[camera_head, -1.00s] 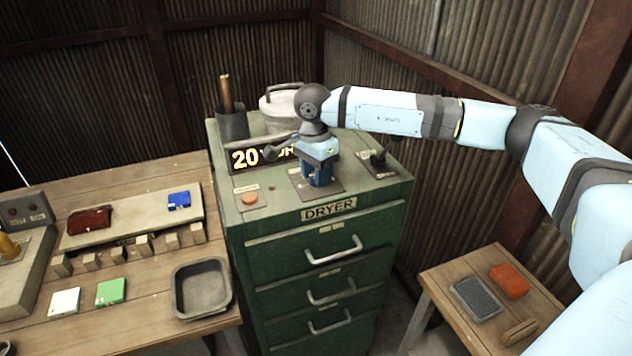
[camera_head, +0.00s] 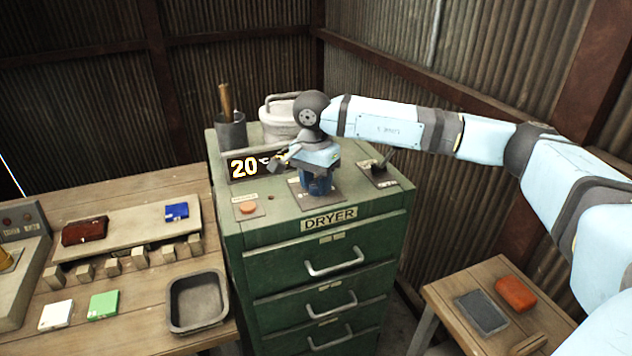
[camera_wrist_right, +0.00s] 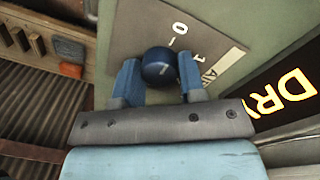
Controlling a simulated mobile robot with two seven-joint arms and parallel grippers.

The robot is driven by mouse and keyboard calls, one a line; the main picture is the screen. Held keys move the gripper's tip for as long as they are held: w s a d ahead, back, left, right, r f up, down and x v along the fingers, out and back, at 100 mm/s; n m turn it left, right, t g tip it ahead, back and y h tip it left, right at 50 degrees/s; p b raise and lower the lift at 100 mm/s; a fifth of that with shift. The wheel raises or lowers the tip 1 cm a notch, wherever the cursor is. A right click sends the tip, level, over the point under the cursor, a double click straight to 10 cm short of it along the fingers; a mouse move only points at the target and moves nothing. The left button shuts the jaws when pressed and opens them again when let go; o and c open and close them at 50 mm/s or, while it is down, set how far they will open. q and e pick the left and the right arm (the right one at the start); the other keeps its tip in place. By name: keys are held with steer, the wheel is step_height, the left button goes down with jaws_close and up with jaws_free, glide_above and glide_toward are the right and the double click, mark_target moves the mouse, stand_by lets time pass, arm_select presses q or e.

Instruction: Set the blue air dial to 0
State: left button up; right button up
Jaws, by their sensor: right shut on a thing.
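The blue air dial (camera_wrist_right: 158,68) is a dark round knob on a grey plate (camera_wrist_right: 200,40) marked "0", "1" and "AIR". My right gripper (camera_wrist_right: 158,80) is shut on it, with one blue finger on each side. No pointer on the knob can be made out, so its setting cannot be read. In the head view my right gripper (camera_head: 317,180) points down at the top of the green dryer cabinet (camera_head: 330,245) and hides most of the dial. My left gripper is not in view.
On the cabinet top are an orange button (camera_head: 248,207), a lit display (camera_head: 250,166) reading "20°C", partly covered by my wrist, and a black lever (camera_head: 380,166). A grey cup (camera_head: 231,132) and a lidded pot (camera_head: 282,118) stand behind. Workbench at left, small table at right.

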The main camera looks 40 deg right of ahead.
mark_target(314, 183)
steer(key=o, duration=0.9)
steer(key=shift+o, duration=0.2)
steer(key=shift+r, duration=0.1)
step_height(314, 183, up, 14)
steer(key=b, duration=0.1)
steer(key=shift+w+a+b, duration=0.15)
steer(key=shift+w+b, duration=0.15)
steer(key=shift+b, duration=0.1)
